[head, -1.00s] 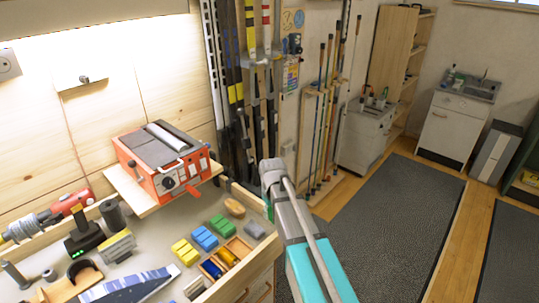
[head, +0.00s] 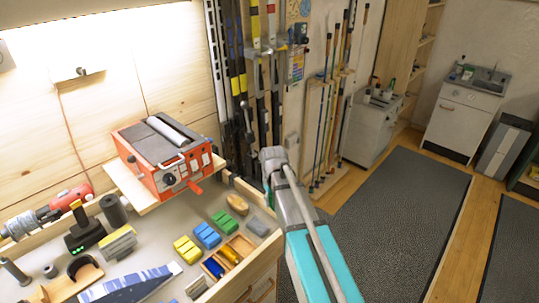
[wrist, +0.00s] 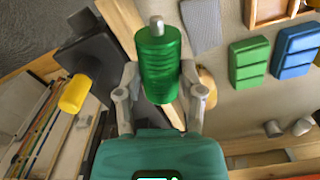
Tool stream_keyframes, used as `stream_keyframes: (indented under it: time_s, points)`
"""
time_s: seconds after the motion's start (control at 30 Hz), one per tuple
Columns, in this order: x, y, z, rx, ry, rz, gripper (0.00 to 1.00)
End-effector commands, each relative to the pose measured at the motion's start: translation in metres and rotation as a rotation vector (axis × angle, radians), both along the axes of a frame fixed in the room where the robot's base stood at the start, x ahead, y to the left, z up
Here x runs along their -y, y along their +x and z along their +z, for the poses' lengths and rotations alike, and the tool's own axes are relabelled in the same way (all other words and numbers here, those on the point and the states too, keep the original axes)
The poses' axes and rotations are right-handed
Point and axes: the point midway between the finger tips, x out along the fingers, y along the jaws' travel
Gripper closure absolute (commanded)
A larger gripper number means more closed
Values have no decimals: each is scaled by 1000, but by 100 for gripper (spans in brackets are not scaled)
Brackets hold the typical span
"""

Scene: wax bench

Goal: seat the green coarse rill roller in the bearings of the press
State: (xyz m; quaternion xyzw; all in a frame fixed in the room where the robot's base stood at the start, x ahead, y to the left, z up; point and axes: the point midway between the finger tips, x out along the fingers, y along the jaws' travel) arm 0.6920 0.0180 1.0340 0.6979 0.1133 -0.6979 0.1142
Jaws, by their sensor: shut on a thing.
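The green coarse rill roller (wrist: 160,64) is in the wrist view, ribbed, with a pale shaft end sticking out at its far end. My gripper (wrist: 163,88) is shut on it, with one finger on each side of its body. In the head view my gripper (head: 272,168) is right of the press, apart from it, and the roller is mostly hidden there. The press (head: 165,160) is an orange-red box with a dark top, a pale cylinder along that top and knobs on its front. It stands on a wooden shelf. I cannot make out its bearings.
Below the press, the bench holds yellow (head: 187,249), blue (head: 207,235) and green (head: 223,220) blocks, an oval brown piece (head: 237,204) and a wooden tray (head: 241,243). Skis (head: 240,90) stand behind my gripper. Open floor with a dark mat (head: 405,215) lies right.

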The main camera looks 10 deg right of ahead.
Motion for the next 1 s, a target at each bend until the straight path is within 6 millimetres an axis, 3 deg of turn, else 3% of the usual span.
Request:
stream_keyframes:
  time_s: [0.27,0.7,1.0]
  points:
    - [4,27,22,25,-39,48,100]
    - [10,114,85,104,-192,243,100]
    - [12,137,100,125,-242,307,100]
